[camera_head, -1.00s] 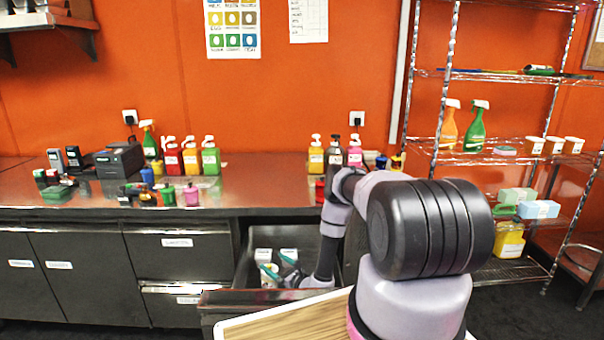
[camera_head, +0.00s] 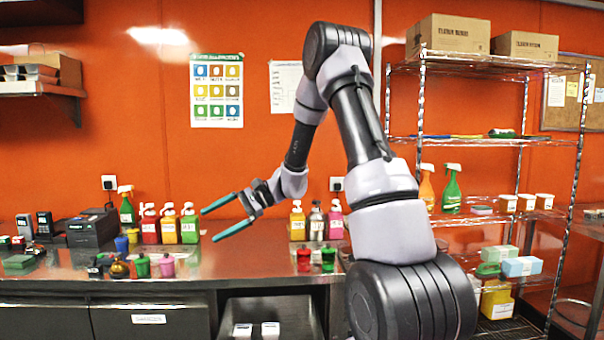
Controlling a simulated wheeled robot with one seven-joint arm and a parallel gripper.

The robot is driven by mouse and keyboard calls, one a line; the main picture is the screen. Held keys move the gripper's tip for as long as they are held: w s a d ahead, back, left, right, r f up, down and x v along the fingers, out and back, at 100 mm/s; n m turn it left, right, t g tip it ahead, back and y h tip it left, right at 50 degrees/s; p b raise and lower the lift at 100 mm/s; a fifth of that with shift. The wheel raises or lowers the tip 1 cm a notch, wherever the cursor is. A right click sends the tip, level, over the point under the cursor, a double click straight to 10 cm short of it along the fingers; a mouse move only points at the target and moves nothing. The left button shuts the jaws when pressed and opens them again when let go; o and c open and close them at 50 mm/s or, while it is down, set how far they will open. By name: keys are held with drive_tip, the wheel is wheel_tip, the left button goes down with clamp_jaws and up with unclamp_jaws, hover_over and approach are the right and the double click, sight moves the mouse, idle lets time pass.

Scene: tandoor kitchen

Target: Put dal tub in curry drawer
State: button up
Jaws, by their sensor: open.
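My gripper (camera_head: 209,226) is raised above the counter, pointing left, with its two teal fingers spread and nothing between them. An open drawer (camera_head: 316,318) shows below the counter at the bottom edge. Two white labelled pieces (camera_head: 242,330) stand inside it; most of its inside is cut off by the frame. I cannot read the drawer's name. I cannot pick out the dal tub for sure, and the lower drawer area where it could lie is out of view.
Small tubs, one green (camera_head: 142,266) and one pink (camera_head: 167,266), stand on the steel counter (camera_head: 220,268). Labelled pump bottles (camera_head: 169,226) stand behind them. A wire shelf rack (camera_head: 470,222) is at the right. The counter's middle front is clear.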

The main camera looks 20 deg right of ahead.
drive_tip(key=s+d+r+n+t+h, duration=0.3)
drive_tip(key=s+d+r+h, duration=0.2)
drive_tip(key=s, duration=0.7)
drive_tip(key=s+d+r+n+t+h, duration=0.3)
drive_tip(key=s+d+r+h, duration=0.3)
drive_tip(key=s+d+r, duration=0.3)
drive_tip(key=s+r+t, duration=0.1)
drive_tip(key=s+r, duration=0.1)
drive_tip(key=s, duration=0.1)
drive_tip(key=shift+s, duration=0.4)
drive_tip(key=shift+a, duration=0.15)
